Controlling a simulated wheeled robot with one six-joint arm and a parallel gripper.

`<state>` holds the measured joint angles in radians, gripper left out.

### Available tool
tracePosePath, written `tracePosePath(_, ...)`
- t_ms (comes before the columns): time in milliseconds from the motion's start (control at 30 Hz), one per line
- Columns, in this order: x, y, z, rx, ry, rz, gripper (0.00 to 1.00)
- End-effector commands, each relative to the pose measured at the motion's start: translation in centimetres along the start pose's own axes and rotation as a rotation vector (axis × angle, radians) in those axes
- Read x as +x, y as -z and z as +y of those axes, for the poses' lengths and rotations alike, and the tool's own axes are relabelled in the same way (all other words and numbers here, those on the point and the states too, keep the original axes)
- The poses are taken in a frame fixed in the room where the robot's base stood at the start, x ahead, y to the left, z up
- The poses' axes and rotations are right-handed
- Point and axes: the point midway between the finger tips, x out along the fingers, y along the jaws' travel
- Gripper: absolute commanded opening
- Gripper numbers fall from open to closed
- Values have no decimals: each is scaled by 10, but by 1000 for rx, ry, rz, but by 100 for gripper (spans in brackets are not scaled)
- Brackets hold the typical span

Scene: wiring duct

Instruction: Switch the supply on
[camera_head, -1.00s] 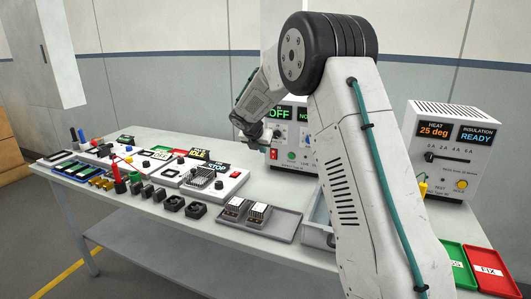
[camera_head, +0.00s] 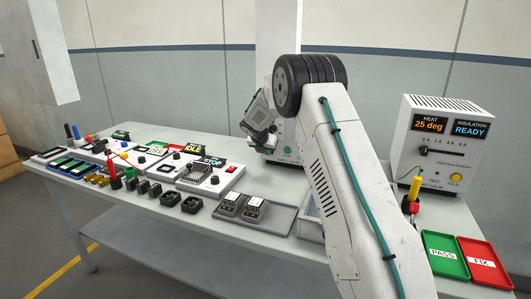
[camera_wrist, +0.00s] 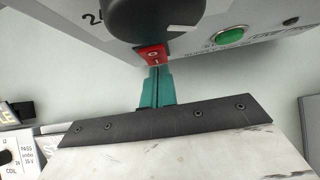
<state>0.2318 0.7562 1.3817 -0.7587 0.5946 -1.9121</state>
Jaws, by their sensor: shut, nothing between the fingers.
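The supply (camera_head: 291,170) is a pale box at the back of the bench, mostly hidden behind my arm in the head view. Its red rocker switch (camera_wrist: 152,54), with white marks, is at the top centre of the wrist view, on the box face. My gripper (camera_wrist: 157,70) is shut and empty, its teal fingers pointing at the switch from just below. The fingertips look at or very near the switch; I cannot tell if they touch. The gripper end also shows in the head view (camera_head: 264,145). The supply's display is hidden.
A black knob (camera_wrist: 156,18) hangs close above the switch, and a green button (camera_wrist: 230,36) is to its right. A tester (camera_head: 444,145) reading "25 deg" and "READY" stands right. A grey tray (camera_head: 283,217) and green and red trays (camera_head: 445,255) lie in front.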

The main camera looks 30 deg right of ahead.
Motion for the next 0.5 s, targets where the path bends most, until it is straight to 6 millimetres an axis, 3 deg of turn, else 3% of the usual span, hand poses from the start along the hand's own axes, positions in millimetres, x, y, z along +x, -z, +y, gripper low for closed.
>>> tracePosePath(500, 12, -1, -1, 1, 1, 1, 0)
